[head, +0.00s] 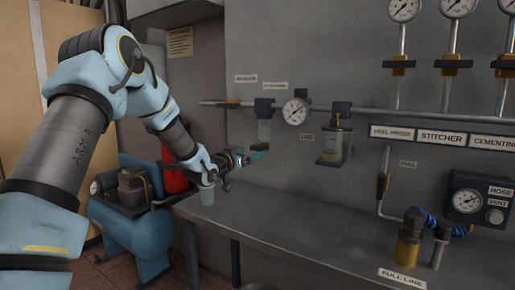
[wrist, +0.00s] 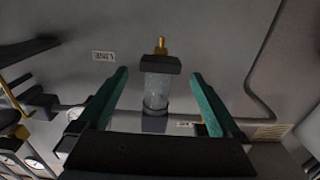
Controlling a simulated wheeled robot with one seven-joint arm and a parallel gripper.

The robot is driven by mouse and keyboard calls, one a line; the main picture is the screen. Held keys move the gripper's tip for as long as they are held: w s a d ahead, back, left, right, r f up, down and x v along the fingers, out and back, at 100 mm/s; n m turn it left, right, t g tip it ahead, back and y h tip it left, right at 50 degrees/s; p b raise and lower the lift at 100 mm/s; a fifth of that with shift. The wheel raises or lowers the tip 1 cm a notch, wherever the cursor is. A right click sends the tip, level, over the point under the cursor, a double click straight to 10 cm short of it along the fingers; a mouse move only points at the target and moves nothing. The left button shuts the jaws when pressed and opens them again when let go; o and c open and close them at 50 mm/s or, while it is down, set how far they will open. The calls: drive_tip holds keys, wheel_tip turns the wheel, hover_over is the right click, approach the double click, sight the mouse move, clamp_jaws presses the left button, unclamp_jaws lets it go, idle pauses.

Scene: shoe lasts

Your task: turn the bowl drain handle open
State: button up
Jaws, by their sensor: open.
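The clear bowl (head: 264,131) hangs under a dark filter head on the wall pipe. In the wrist view, which is upside down, the bowl (wrist: 158,88) shows between my fingers, with a dark cap at its lower end and the brass drain handle (wrist: 161,46) beyond that. My gripper (head: 258,155), with teal fingers, is open just below the bowl in the head view. In the wrist view my gripper (wrist: 160,73) has one finger on each side of the bowl's outline, with nothing held. The drain handle is too small to make out in the head view.
A gauge (head: 295,111) and a second bowl unit (head: 333,145) hang to the right. A blue compressor (head: 145,225) is at left. The bench middle is clear.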

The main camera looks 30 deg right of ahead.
sight(257, 149)
drive_tip(key=p+x, duration=0.1)
drive_tip(key=x, duration=0.4)
drive_tip(key=shift+w+d, duration=0.2)
drive_tip(key=shift+d, duration=0.05)
drive_tip(key=shift+c, duration=0.2)
drive_tip(key=c, duration=1.2)
